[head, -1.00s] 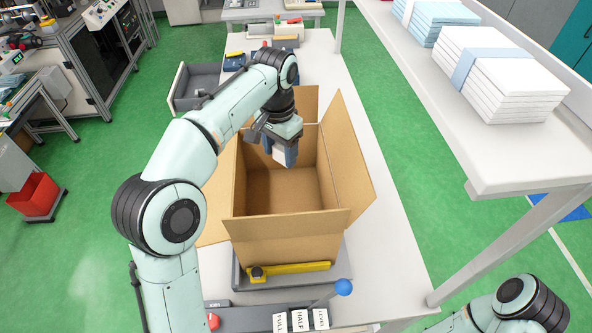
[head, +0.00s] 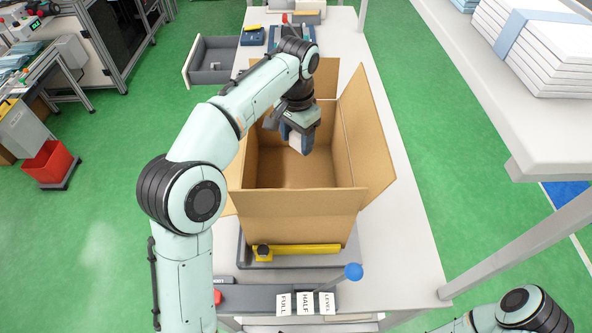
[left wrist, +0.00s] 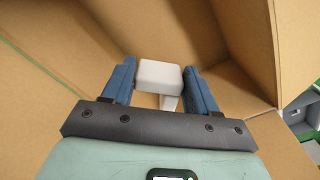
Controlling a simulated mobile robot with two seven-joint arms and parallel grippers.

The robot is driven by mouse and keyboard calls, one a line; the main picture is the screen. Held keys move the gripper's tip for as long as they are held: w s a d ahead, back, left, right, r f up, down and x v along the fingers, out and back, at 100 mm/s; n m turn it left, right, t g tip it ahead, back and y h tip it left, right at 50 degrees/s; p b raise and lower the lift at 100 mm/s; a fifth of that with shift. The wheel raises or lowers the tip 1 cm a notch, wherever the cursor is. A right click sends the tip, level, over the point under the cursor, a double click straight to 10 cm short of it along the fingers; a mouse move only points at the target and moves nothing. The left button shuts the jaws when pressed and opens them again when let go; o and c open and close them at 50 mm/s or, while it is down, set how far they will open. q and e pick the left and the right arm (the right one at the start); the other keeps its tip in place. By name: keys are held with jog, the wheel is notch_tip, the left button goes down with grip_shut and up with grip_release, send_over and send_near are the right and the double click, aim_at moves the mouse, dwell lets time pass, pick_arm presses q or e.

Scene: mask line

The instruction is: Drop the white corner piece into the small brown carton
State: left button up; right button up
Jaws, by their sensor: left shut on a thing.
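The brown carton (head: 300,216) stands open on a grey platform on the bench, with its flaps spread outward. My left gripper (head: 297,142) is over the open carton, near its far side, pointing down. It is shut on the white corner piece (left wrist: 160,75), which sits between the blue fingers (left wrist: 161,84) in the left wrist view. The piece also shows at the fingertips in the head view (head: 295,143). Cardboard walls surround the fingers in the left wrist view. My right gripper is not in view; only part of that arm shows at the lower right.
A yellow bar (head: 300,249) lies in front of the carton. A blue-knobbed lever (head: 353,272) and label cards (head: 305,303) are at the bench's near edge. A shelf with white stacks (head: 545,50) overhangs on the right. An open grey drawer (head: 212,60) juts out at the left.

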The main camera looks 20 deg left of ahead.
pick_arm(q)
jog(key=shift+w, duration=0.1)
jog(key=o, duration=1.1)
jog(key=shift+r, duration=0.15)
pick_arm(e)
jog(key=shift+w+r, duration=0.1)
pick_arm(q)
notch_tip(320, 180, up, 12)
jog(key=p, duration=0.4)
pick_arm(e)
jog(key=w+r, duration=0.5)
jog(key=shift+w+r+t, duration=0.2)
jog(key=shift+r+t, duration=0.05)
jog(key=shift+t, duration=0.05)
